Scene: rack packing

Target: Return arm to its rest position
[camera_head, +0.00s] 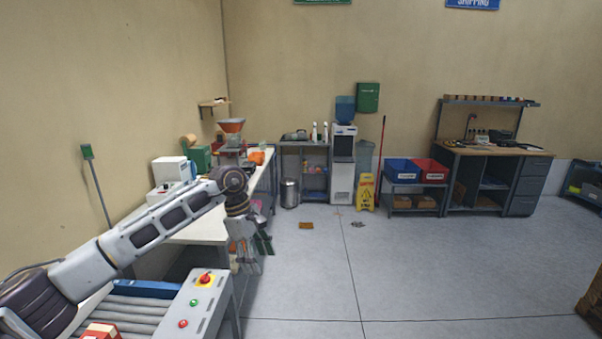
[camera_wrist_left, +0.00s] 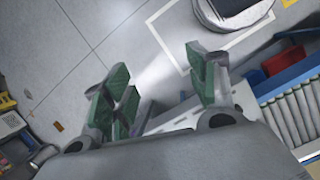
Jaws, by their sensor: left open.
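My left arm (camera_head: 150,232) reaches in from the left, over the conveyor and the end of the white bench. My left gripper (camera_head: 250,258) hangs down at its end, beside the bench's right edge and above the floor. In the left wrist view my left gripper (camera_wrist_left: 163,92) shows its green-padded fingers spread apart, with nothing between them but floor and a grey edge. It is open and empty. My right gripper is in neither view.
A roller conveyor (camera_head: 138,312) with a button panel (camera_head: 196,300) is at the lower left; a red-and-white box (camera_head: 102,331) lies on it. The white bench (camera_head: 205,228) carries several items. A yellow floor sign (camera_head: 366,192) stands farther back. The middle floor (camera_head: 400,270) is clear.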

